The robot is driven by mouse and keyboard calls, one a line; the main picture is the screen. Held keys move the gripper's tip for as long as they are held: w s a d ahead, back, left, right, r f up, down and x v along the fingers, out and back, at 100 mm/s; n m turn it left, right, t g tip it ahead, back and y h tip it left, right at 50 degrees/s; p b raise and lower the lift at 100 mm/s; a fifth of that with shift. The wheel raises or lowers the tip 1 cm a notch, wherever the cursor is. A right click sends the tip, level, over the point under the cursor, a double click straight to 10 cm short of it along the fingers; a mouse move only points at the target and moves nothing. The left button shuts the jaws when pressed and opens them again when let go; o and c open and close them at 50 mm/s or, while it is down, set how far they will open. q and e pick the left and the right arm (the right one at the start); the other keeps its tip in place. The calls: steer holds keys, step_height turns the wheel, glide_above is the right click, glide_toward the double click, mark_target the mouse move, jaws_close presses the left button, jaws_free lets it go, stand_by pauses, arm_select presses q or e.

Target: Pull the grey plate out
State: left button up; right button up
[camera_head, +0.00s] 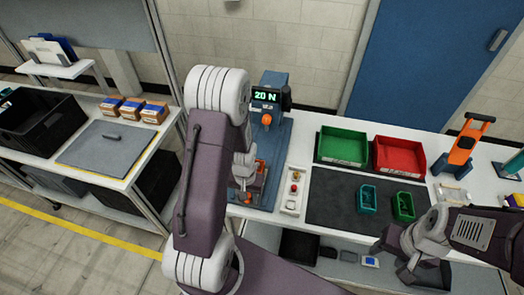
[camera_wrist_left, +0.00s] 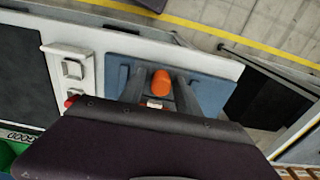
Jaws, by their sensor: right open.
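My left arm crosses the middle of the head view. Its gripper (camera_head: 245,175) is partly hidden there, over the blue press base. In the left wrist view, two dark fingers (camera_wrist_left: 158,88) stand apart with an orange knob (camera_wrist_left: 161,83) between them. I cannot tell whether they touch it. My right gripper (camera_head: 393,262) is open and empty at the front edge of the right bench.
A blue press (camera_head: 273,82) with a "20 N" display stands at the back. Green (camera_head: 343,145) and red (camera_head: 400,156) bins and a dark mat (camera_head: 335,195) lie on the right bench. A black crate (camera_head: 35,125) and several small boxes (camera_head: 133,109) flank the plate.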

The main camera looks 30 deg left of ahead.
arm_select(q)
steer(key=shift+s+d+f, duration=0.2)
steer(key=shift+s+f, duration=0.45)
arm_select(e)
steer(key=shift+f, duration=0.3)
arm_select(q)
steer(key=shift+w+r+p, duration=0.1)
steer(key=shift+r+p, duration=0.4)
steer(key=shift+p, duration=0.05)
steer(key=r+p, duration=0.1)
steer(key=w+r+p, duration=0.1)
steer(key=shift+w+a+r+g+p, duration=0.15)
steer(key=shift+w+a+g+p, duration=0.15)
steer(key=shift+p, duration=0.05)
steer(key=r+p, duration=0.2)
steer(key=r, duration=0.1)
steer(key=r+p, duration=0.1)
steer(key=p, duration=0.1)
steer(key=shift+s+r, duration=0.25)
steer(key=shift+r, duration=0.15)
steer(key=shift+w+r, duration=0.1)
steer(key=shift+w, duration=0.05)
arm_select(e)
step_height(320, 180, up, 8)
steer(key=w, duration=0.1)
steer(key=shift+w+a+f, duration=0.15)
steer(key=shift+w+a, duration=0.05)
steer(key=shift+a, duration=0.05)
steer(key=shift+s, duration=0.15)
